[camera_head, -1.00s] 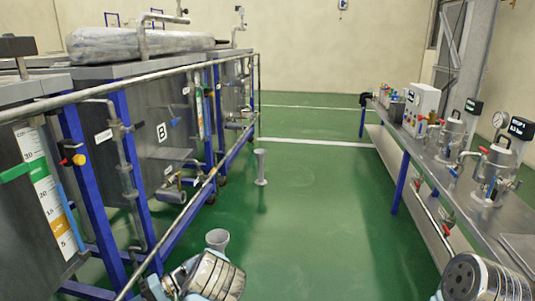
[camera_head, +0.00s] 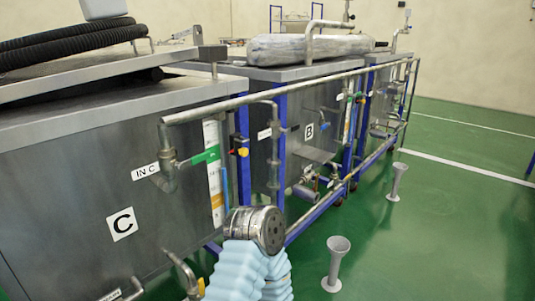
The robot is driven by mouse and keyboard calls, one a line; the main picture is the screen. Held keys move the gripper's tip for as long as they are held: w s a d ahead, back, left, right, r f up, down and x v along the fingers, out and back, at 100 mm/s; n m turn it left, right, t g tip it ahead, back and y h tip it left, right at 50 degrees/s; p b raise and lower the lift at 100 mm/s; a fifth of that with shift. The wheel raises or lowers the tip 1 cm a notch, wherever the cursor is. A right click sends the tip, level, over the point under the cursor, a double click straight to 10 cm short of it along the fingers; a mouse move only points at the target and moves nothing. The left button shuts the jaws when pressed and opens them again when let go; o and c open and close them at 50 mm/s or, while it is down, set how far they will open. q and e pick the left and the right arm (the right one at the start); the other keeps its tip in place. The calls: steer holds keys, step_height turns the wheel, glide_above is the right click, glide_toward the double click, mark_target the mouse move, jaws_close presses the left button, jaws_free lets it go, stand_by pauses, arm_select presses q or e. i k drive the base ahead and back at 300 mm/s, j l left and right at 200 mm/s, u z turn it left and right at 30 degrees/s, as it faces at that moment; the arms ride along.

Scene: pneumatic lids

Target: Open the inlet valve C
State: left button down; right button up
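The grey tank C carries a white C plate (camera_head: 122,224) on its front in the head view. A white "IN C" label (camera_head: 145,171) sits higher on it, just left of a vertical pipe (camera_head: 168,172). A green valve lever (camera_head: 205,155) sticks out to the right of this pipe, roughly across it. My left arm rises from the bottom middle, in a light blue sleeve with a round metal wrist (camera_head: 256,228). It is below and right of the lever, apart from it in the picture. Its fingers are not visible. My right gripper is out of view.
A metal rail pipe (camera_head: 300,82) runs along the tanks. Tank B (camera_head: 308,131) stands farther back. A lower bent pipe (camera_head: 181,274) sticks out near my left arm. Grey funnel-shaped stands (camera_head: 336,263) are on the green floor, which is open at right.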

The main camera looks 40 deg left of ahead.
mark_target(198, 158)
steer(key=u, duration=0.45)
steer(key=k+l+u, duration=0.1)
steer(key=u, duration=0.4)
steer(key=k+u, duration=0.15)
steer(key=u, duration=0.3)
steer(key=i+j+u, duration=0.15)
steer(key=i+u, duration=0.3)
steer(key=k, duration=0.1)
